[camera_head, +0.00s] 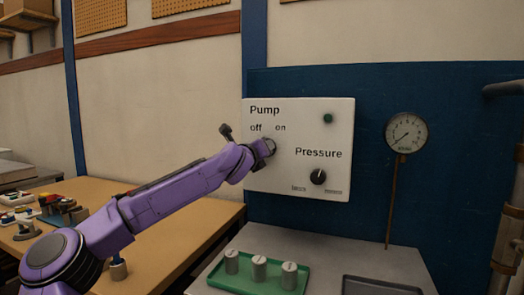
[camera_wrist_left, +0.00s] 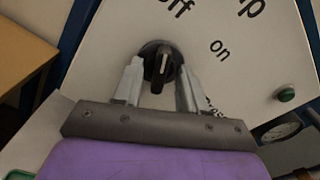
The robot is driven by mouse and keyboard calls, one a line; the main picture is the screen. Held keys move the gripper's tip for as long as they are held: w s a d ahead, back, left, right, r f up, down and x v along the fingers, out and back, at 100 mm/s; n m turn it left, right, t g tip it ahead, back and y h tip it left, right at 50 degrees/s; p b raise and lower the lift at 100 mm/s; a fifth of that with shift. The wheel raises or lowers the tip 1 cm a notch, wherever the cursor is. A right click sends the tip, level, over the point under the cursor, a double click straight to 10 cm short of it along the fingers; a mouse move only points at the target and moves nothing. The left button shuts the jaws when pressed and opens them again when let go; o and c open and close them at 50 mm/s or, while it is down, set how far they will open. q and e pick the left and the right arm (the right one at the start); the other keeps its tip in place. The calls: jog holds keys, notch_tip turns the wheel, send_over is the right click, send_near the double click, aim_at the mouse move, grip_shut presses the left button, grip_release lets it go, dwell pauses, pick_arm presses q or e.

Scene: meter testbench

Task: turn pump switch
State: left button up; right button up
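The pump switch (camera_wrist_left: 160,65) is a black knob with a white pointer line on the white panel (camera_head: 253,182). In the wrist view its line runs up towards the "off" label, with "on" to the right. My left gripper (camera_wrist_left: 160,82) has its two pale fingers apart, one on each side of the knob, with visible gaps between. In the head view my left gripper (camera_head: 268,148) is at the panel below the "off" and "on" labels and hides the switch. My right gripper is not in view.
A black pressure knob (camera_head: 318,177) and a green lamp (camera_head: 327,118) are on the panel. A gauge (camera_head: 405,132) hangs to its right on the blue board. Below, a green tray (camera_head: 222,283) holds metal cylinders. A wooden table (camera_head: 190,222) stands at left.

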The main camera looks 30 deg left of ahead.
pick_arm(q)
jog(key=shift+s, duration=0.1)
jog(key=b+v, duration=0.2)
jog(key=v, duration=0.8)
jog(key=shift+s+b, duration=0.15)
jog(key=shift+b, duration=0.2)
jog(key=shift+d, duration=0.15)
